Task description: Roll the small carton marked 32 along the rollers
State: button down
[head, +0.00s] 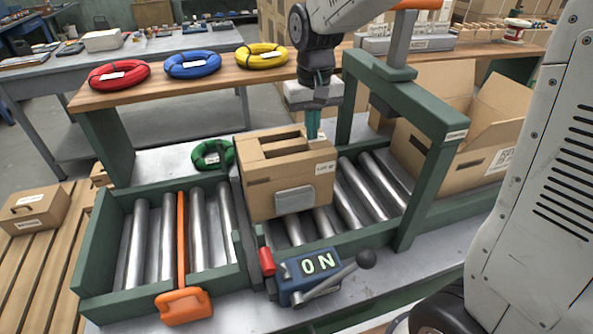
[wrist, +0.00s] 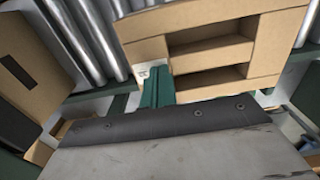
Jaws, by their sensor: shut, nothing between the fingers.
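A brown carton (head: 285,185) with openings in its top sits on the metal rollers (head: 365,190), left of the green gate frame. A small label is on its right edge, too small to read surely. A grey plate is on its front. In the wrist view the carton (wrist: 215,75) fills the upper middle. My gripper (head: 313,136) is shut and empty, its teal fingers pointing down at the carton's right rear top edge. In the wrist view the fingers (wrist: 158,88) are right beside the carton and its label; I cannot tell whether they touch.
A green gate frame (head: 430,130) spans the rollers. An open carton (head: 455,150) stands right of it. A blue switch box (head: 310,275) reading ON, with a lever, is in front. An orange bar (head: 181,240) crosses the left rollers. Coloured coils, including a green one (head: 211,154), lie behind.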

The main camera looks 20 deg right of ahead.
jog(key=a, duration=2.4)
jog(key=shift+s+f, duration=0.15)
jog(key=shift+f, duration=0.2)
dwell(0.8)
dwell(0.5)
notch_tip(320, 180, up, 8)
jog(key=shift+r, duration=0.2)
dwell(0.5)
